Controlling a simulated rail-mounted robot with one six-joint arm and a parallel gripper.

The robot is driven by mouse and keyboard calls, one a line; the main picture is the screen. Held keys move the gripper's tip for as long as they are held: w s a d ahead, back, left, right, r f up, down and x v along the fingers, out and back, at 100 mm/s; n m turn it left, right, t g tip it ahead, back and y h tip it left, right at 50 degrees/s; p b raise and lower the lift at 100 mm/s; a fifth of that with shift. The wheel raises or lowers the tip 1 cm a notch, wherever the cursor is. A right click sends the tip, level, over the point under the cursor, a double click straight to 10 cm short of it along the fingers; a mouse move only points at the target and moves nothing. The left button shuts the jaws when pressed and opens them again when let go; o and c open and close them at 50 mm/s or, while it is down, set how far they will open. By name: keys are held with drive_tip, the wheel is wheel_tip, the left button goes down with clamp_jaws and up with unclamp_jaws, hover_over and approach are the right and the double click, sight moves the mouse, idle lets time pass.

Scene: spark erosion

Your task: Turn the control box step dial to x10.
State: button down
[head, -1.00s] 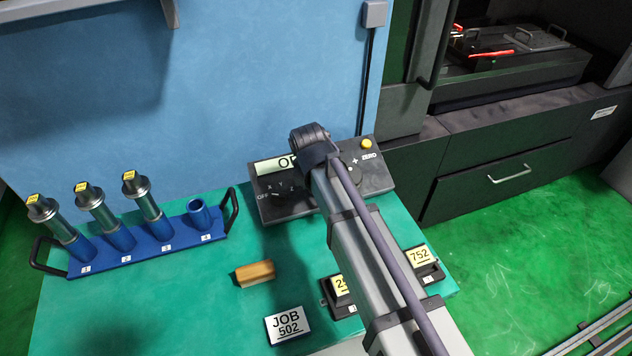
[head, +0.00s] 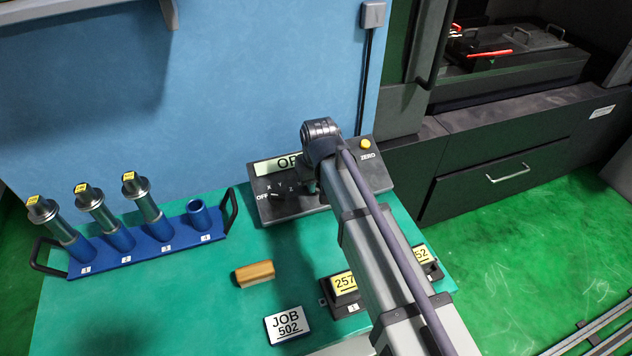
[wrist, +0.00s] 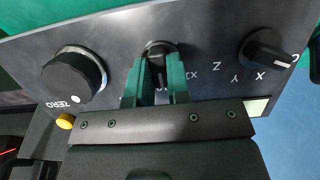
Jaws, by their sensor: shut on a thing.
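The dark control box (head: 285,209) stands at the back of the green bench, its display (head: 267,167) partly hidden by my arm. In the wrist view, the panel appears turned over, and my gripper (wrist: 160,82) is shut on the small black step dial (wrist: 159,49) in the middle. The green fingers sit on both sides of the dial. An "X1" mark shows just right of the fingers; other step marks are hidden by them, and I cannot read the dial's setting. The axis dial (wrist: 270,50) with X, Y, Z is at right. A large round knob (wrist: 75,77) is at left, near "ZERO".
A yellow button (head: 365,144) sits at the box's back right corner. A blue rack (head: 150,245) with several holders stands at left. A wooden block (head: 255,273), the JOB 502 card (head: 288,325) and numbered blocks (head: 343,284) lie in front.

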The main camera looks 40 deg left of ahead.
sight(318, 190)
drive_tip(key=shift+s+d+f, duration=0.1)
idle(0.3)
drive_tip(key=c, duration=1.2)
unclamp_jaws()
drive_tip(key=shift+o, duration=0.6)
wheel_tip(318, 190, up, 11)
drive_tip(key=d+p, duration=0.1)
drive_tip(key=p, duration=0.9)
drive_tip(key=shift+s+f+p, duration=0.15)
drive_tip(key=shift+s+p, duration=0.15)
drive_tip(key=shift+p, duration=0.1)
